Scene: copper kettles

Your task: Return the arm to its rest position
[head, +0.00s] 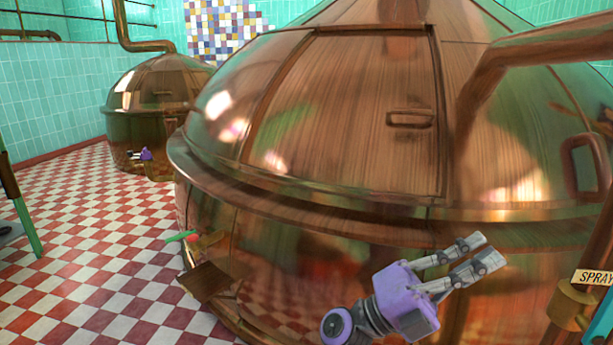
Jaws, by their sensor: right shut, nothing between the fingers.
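My right gripper (477,255), with a purple body and grey fingers, is at the lower right of the head view. It is in front of the large copper kettle (330,150) and points up and to the right. Its fingers are close together with nothing between them. I cannot tell how far it is from the kettle wall. My left gripper is not in view.
The large kettle with its hatch handle (410,119) fills the middle and right. A smaller copper kettle (155,95) stands at the back left. A "SPRAY" sign (594,277) is at the right edge. Checkered floor (90,240) is open on the left.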

